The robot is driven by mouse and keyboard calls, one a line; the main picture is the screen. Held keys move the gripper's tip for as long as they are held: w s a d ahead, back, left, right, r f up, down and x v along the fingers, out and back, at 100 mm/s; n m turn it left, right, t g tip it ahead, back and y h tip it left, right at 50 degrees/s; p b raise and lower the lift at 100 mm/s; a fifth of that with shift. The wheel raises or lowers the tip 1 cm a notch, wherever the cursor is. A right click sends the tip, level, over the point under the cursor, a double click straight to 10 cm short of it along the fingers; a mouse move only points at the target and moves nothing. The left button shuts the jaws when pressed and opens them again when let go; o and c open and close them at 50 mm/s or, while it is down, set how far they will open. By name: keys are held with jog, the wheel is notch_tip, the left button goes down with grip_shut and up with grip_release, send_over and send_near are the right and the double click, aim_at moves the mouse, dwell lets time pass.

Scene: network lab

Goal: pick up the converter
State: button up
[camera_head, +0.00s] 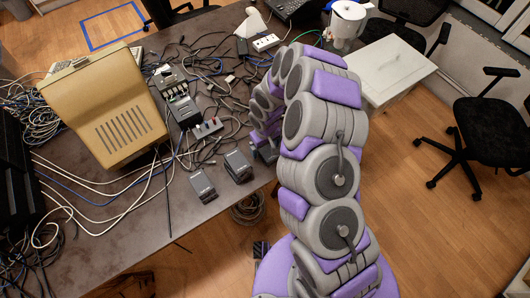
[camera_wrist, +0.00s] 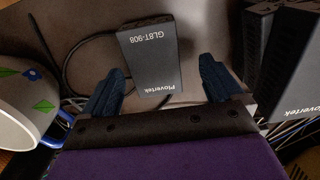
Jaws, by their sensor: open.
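A small dark box labelled Plovertek GLBT-908 (camera_wrist: 150,58), likely the converter, lies in the wrist view with its lettering upside down. A dark cable curves from its left side. My gripper (camera_wrist: 158,82) is open, with one blue fingertip on each side of the box's lower part. The gripper holds nothing, and I cannot tell whether a finger touches the box.
Two other dark boxes, the left one (camera_head: 201,185) and the right one (camera_head: 238,165), lie near the table's front edge (camera_head: 172,240). A white patterned vessel (camera_wrist: 25,100) is close left of my gripper. Tangled cables, a power strip (camera_head: 207,128) and a beige monitor (camera_head: 105,105) crowd the table.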

jog(key=shift+d+f, duration=0.25)
jog(key=shift+f, duration=0.95)
jog(key=shift+d, duration=0.35)
jog(key=shift+a, duration=0.45)
jog(key=c, duration=0.6)
jog(key=shift+d, duration=0.3)
jog(key=c, duration=0.6)
